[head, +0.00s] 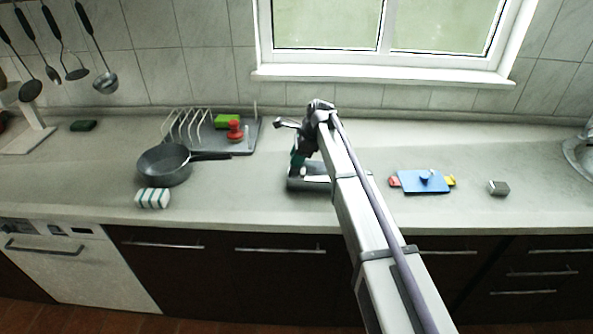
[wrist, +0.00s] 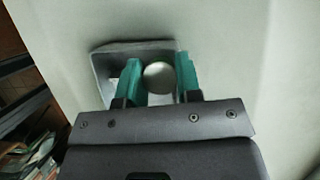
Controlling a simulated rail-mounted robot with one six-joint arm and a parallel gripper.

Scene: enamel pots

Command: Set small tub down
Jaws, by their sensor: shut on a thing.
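The small tub (head: 308,185) appears as a low grey rectangular piece under the end of my arm in the head view. In the wrist view the grey piece (wrist: 107,62) lies beyond the fingers, with a pale round knob-like part (wrist: 159,77) between them. My gripper (wrist: 159,80) has teal fingers closed on either side of that round part. In the head view my gripper (head: 298,160) points down above the grey piece, partly hidden by my arm. I cannot tell whether its underside touches the counter.
A grey pan (head: 165,165) and a striped sponge (head: 152,198) are left on the counter (head: 255,200). A dish rack (head: 190,128) stands behind. Counter around the tub is clear.

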